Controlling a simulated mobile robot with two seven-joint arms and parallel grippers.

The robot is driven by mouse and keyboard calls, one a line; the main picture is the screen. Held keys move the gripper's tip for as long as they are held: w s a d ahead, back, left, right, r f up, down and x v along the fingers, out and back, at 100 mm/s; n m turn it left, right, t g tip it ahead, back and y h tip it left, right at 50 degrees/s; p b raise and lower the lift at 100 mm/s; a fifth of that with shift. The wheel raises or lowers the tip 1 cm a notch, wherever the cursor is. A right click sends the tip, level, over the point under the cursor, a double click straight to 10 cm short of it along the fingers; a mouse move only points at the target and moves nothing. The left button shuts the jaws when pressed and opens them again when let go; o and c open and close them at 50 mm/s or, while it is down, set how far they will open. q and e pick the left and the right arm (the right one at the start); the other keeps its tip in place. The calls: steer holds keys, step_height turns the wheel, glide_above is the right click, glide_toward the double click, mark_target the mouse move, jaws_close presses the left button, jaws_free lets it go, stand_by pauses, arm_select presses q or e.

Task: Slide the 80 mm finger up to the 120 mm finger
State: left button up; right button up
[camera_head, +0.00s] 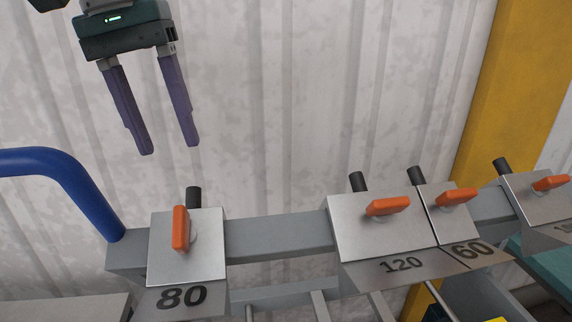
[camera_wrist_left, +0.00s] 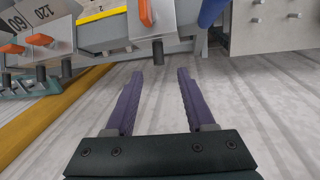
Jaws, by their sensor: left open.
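The 80 mm finger (camera_head: 208,250) sits near the left end of a grey rail. Its orange lever (camera_head: 180,229) points up and down, and a black peg (camera_head: 194,198) stands behind it. The 120 mm finger (camera_head: 350,238) is farther right, with a wide gap of bare rail between them. Its orange lever (camera_head: 388,206) lies sideways. My left gripper (camera_head: 170,149) is open and empty, above and behind the 80 mm finger, not touching it. In the left wrist view, the open fingers (camera_wrist_left: 160,72) point toward the 80 mm finger's peg (camera_wrist_left: 158,52). My right gripper is not in view.
The 60 finger (camera_head: 462,225) stands right beside the 120 mm finger. Another finger (camera_head: 540,200) is farther right. A blue tube handle (camera_head: 60,170) rises at the rail's left end. A yellow post (camera_head: 520,80) stands behind at right.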

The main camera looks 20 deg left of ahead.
mark_target(191, 194)
arm_select(q)
steer(key=f+p, duration=0.1)
steer(key=f, duration=0.2)
steer(key=d+f, duration=0.1)
steer(key=f, duration=0.1)
steer(key=f+p, duration=0.1)
steer(key=f, duration=0.2)
steer(key=shift+w+d+f+p, duration=0.3)
jaws_close()
stand_by(1.0)
